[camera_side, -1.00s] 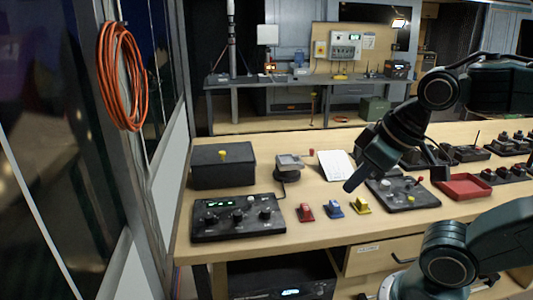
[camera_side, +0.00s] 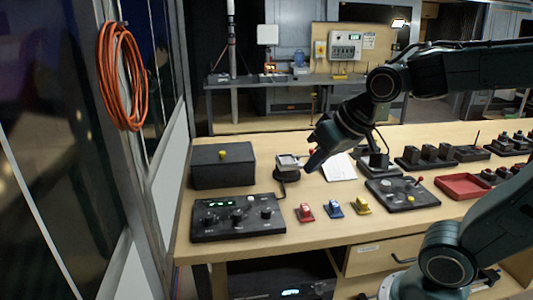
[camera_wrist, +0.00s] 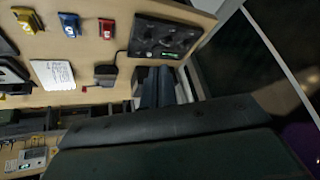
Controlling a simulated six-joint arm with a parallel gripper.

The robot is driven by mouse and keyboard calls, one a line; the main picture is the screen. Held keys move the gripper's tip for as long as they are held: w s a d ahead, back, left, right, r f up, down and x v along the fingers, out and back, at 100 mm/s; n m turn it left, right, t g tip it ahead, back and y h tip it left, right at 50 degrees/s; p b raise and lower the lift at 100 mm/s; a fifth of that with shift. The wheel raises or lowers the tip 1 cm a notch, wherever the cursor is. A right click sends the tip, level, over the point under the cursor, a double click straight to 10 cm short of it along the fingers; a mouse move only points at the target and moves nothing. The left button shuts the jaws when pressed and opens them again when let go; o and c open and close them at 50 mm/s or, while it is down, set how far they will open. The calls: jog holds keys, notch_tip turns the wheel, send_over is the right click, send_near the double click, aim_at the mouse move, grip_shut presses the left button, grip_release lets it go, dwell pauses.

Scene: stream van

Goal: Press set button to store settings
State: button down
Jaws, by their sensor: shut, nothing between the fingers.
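A black control panel (camera_side: 238,218) with a green-lit display, dark knobs and a pale button lies at the bench's left front. It also shows in the wrist view (camera_wrist: 164,40), just beyond my fingers. Which control is the set button is too small to read. My gripper (camera_side: 314,162) is shut and empty. In the side view it hangs above the bench, just right of a small grey-topped device (camera_side: 288,163) and behind the panel, apart from the panel. In the wrist view my fingers (camera_wrist: 157,76) point towards the panel.
Red (camera_side: 305,212), blue (camera_side: 333,209) and yellow (camera_side: 361,205) switch blocks stand right of the panel. A black box (camera_side: 223,169) with a yellow knob stands behind it. A second panel (camera_side: 402,194), a red tray (camera_side: 462,187) and a white sheet (camera_side: 338,168) lie farther right.

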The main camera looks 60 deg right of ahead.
jog(key=w+d+f+m+t, duration=0.1)
jog(key=w+d+m, duration=0.1)
jog(key=w, duration=0.4)
jog(key=w+d+f+m, duration=0.1)
jog(key=w+f+m, duration=0.1)
jog(key=w, duration=0.4)
jog(key=m+t+h, duration=0.1)
jog(key=m, duration=0.3)
send_over(251, 199)
notch_tip(251, 199, down, 8)
jog(key=shift+s+r, duration=0.15)
jog(key=shift+s, duration=0.2)
jog(key=shift+f, duration=4.4)
jog(key=shift+f, duration=0.9)
jog(key=shift+r, duration=0.85)
